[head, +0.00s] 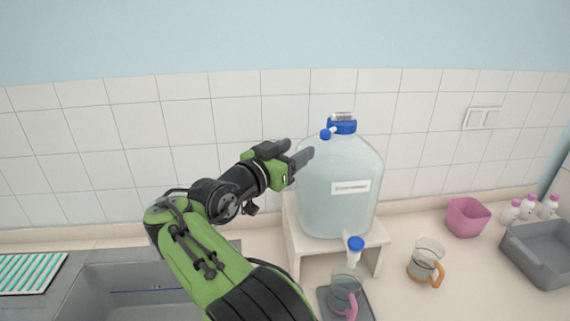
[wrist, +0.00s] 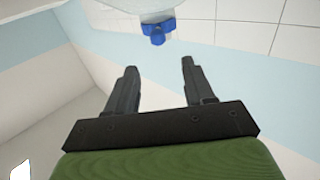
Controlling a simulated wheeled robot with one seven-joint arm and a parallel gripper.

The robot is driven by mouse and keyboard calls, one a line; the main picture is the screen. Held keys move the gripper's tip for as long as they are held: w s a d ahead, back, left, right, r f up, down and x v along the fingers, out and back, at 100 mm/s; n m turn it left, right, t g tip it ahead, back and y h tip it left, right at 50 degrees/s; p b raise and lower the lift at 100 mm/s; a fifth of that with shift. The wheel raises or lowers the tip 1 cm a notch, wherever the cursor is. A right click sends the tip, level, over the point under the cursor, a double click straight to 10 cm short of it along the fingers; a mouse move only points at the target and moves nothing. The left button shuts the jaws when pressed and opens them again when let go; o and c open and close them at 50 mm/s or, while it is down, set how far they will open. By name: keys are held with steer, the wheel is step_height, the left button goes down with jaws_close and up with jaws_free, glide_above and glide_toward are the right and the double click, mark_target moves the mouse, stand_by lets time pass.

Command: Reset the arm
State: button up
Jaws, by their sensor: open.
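My gripper (head: 297,155) is at the upper left side of the large water jug (head: 335,205) in the head view. Its two fingers are apart with nothing between them, and the wrist view shows the same open fingers (wrist: 157,85). The jug's blue cap (head: 342,126) shows at its top, and a blue cap also shows at the top of the wrist view (wrist: 157,31). I cannot tell whether my fingers touch the jug.
The jug stands on a white stand (head: 310,245). A pink-handled mug (head: 343,298) sits on a dark tray below the blue tap (head: 355,245). An orange-handled jug (head: 424,260), a pink container (head: 467,217) and a grey bin (head: 540,252) stand rightward. A sink (head: 135,290) is at left.

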steer(key=v, duration=0.3)
steer(key=shift+d, duration=0.1)
